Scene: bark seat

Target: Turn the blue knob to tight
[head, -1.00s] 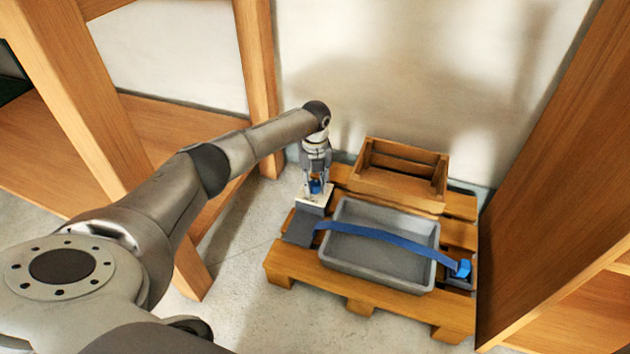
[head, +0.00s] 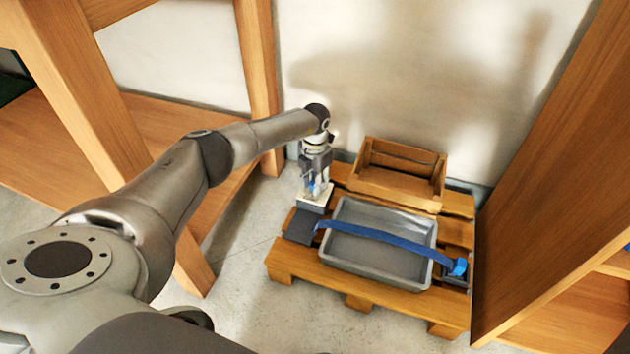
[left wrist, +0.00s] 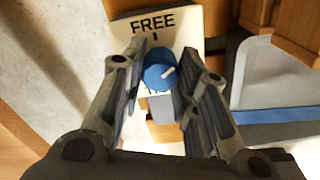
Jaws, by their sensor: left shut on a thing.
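The blue knob (left wrist: 160,72) sits on a white plate (left wrist: 192,22) marked FREE, with a short black tick below the word. The knob's white pointer mark aims to the upper right in the left wrist view, off the FREE tick. In the head view the knob (head: 315,187) is partly hidden between the fingers, at the pallet's left back side. My left gripper (head: 317,184) points down over it and is shut on it, one finger on each side. The word tight is not visible. My right gripper is not in view.
A grey tray (head: 350,272) lies on the wooden pallet (head: 300,268), with a blue strap (head: 385,238) across it. A wooden crate (head: 385,188) stands behind it.

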